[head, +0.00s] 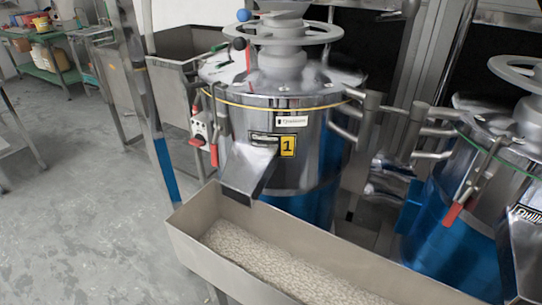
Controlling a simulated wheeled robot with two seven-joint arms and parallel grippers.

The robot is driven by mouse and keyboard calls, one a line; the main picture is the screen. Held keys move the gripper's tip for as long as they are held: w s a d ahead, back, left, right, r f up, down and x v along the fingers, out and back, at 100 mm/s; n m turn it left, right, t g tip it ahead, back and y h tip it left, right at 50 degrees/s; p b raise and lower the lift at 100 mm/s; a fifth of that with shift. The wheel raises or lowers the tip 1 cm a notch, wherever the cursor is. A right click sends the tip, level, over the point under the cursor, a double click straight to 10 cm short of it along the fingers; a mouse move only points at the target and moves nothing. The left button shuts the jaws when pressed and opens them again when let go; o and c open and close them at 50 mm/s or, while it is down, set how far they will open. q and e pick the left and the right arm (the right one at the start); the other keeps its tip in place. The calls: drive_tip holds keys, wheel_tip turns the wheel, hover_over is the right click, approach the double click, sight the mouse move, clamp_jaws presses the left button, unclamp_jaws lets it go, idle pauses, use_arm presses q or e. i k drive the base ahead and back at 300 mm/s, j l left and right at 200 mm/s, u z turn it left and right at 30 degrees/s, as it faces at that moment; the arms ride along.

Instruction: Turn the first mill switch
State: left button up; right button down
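The first mill (290,185) stands in the middle of the head view, a shiny metal drum with a yellow "1" label (288,146) and a blue lower part. A small pale box (198,128), which looks like the switch, sits at the mill's left side. A red-handled clamp (214,154) hangs right beside it and partly overlaps it. The box is too small to tell its switch position. Neither of my grippers is in view.
A metal trough (330,262) of pale beans runs below the mill's chute (247,168). A second mill (460,220) stands at the right. A metal post (150,110) rises left of the first mill. Grey floor (80,220) lies open at the left.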

sight(199, 141)
drive_tip(key=i+j, duration=0.1)
drive_tip(key=j, duration=0.3)
drive_tip(key=i+j, duration=0.1)
drive_tip(key=j, duration=0.3)
drive_tip(key=i+j, duration=0.1)
drive_tip(key=j, duration=0.3)
drive_tip(key=i+j, duration=0.15)
drive_tip(key=j, duration=0.25)
drive_tip(key=i+j, duration=0.1)
drive_tip(key=j, duration=0.3)
drive_tip(key=i+j, duration=0.1)
drive_tip(key=j, duration=0.25)
drive_tip(key=i+j, duration=0.1)
drive_tip(key=j, duration=0.3)
